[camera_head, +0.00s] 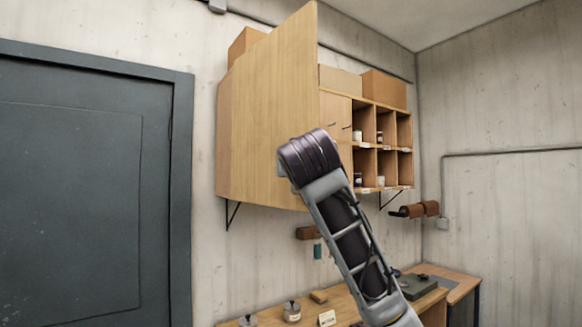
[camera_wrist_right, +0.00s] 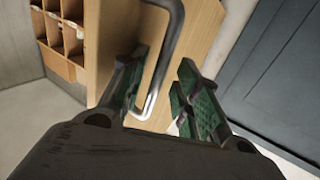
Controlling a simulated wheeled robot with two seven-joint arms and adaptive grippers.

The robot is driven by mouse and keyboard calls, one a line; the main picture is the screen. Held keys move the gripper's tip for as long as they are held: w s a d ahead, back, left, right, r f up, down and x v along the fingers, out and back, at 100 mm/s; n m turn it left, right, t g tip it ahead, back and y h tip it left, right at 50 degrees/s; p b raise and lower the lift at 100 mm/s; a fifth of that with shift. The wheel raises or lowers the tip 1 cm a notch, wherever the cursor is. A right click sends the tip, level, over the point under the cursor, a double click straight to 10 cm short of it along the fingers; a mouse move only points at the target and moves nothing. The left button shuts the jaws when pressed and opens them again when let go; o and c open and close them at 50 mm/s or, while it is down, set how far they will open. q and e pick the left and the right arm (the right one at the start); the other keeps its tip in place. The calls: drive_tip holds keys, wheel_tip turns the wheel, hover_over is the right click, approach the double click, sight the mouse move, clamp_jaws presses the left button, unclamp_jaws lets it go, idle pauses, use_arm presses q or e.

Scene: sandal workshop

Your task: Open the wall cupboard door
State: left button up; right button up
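The wall cupboard (camera_head: 228,150) hangs on the concrete wall. Its large plain wooden door (camera_head: 280,90) stands swung out from the front, toward me, and hides part of the cupboard. My right arm comes up from the bottom right in front of the door's lower edge; its gripper is hidden in the head view. In the right wrist view, the door (camera_wrist_right: 197,40) carries a grey metal bar handle (camera_wrist_right: 168,55). The right gripper (camera_wrist_right: 163,88) is open, with the handle between its green-padded fingers, nearer the left finger. My left gripper is not in view.
Pigeonholes (camera_head: 390,130) with small jars lie right of the door. Boxes (camera_head: 384,88) stand on top of the cupboard. Below is a workbench (camera_head: 340,305) with jars and a card. A dark grey room door (camera_head: 80,190) is at the left.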

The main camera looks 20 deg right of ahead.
drive_tip(key=s+a, duration=0.2)
drive_tip(key=s, duration=1)
drive_tip(key=shift+w+f, duration=0.1)
idle(0.6)
